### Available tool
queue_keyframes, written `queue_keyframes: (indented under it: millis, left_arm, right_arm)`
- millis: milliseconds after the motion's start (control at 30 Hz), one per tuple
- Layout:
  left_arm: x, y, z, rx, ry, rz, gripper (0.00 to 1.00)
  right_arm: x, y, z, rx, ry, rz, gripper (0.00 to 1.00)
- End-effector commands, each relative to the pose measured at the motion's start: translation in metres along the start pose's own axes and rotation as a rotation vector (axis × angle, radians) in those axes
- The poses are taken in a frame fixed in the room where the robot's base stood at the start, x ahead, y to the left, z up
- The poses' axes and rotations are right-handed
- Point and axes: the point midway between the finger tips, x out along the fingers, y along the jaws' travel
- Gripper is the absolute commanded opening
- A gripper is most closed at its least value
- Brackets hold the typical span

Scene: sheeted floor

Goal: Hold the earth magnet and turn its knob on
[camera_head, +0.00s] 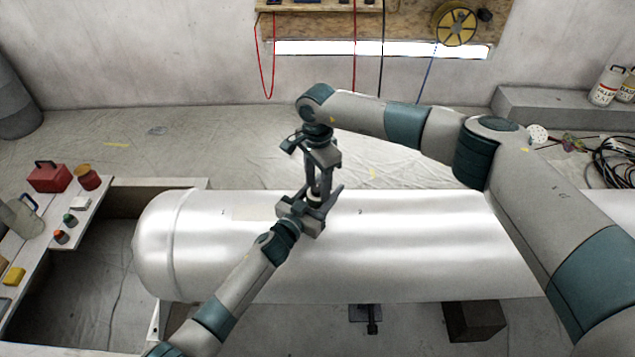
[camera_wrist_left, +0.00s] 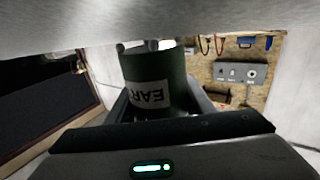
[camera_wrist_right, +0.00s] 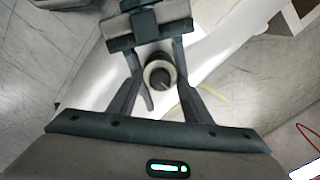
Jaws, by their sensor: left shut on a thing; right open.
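The earth magnet (camera_wrist_left: 153,75) is a dark green cylinder with a white label on which "EAR" can be read. My left gripper (camera_head: 310,205) is shut on it, with one finger on each side in the left wrist view. In the right wrist view the magnet's round top shows a dark knob (camera_wrist_right: 160,77) inside a pale ring. My right gripper (camera_head: 318,182) points down from above, its open fingers on either side of the knob. A gap shows beside the knob; whether a finger touches it cannot be told. In the head view the grippers mostly hide the magnet.
A large white cylindrical tank (camera_head: 420,235) lies below both grippers. A plank with small pots and a red box (camera_head: 48,177) stands at the left. Cables (camera_head: 615,160) lie at the far right, and a pegboard (camera_head: 400,25) hangs at the back.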

Motion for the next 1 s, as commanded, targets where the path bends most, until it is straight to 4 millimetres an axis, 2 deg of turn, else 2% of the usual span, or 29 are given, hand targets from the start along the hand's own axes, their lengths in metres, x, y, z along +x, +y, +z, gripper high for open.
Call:
queue_keyframes:
  millis: [167, 333, 367, 733, 1000]
  left_arm:
    - [-0.0001, 0.0002, 0.0003, 0.0, 0.0, 0.0, 0.15]
    - [-0.0001, 0.0002, 0.0003, 0.0, 0.0, 0.0, 0.15]
    - [-0.0001, 0.0002, 0.0003, 0.0, 0.0, 0.0, 0.15]
    - [-0.0001, 0.0002, 0.0004, 0.0, -0.001, 0.0, 0.15]
    - [-0.0001, 0.0002, 0.0004, 0.0, -0.001, 0.0, 0.15]
  right_arm:
    - [-0.0001, -0.0001, 0.0001, 0.0, 0.0, 0.0, 0.45]
    - [-0.0003, -0.0001, 0.0001, 0.0, 0.0, 0.0, 0.07]
    - [-0.0003, -0.0001, 0.0002, 0.0, 0.0, 0.0, 0.03]
    - [-0.0007, -0.0002, 0.0003, 0.031, 0.0, 0.0, 0.03]
    - [-0.001, -0.0005, 0.0004, 0.154, 0.0, 0.002, 0.03]
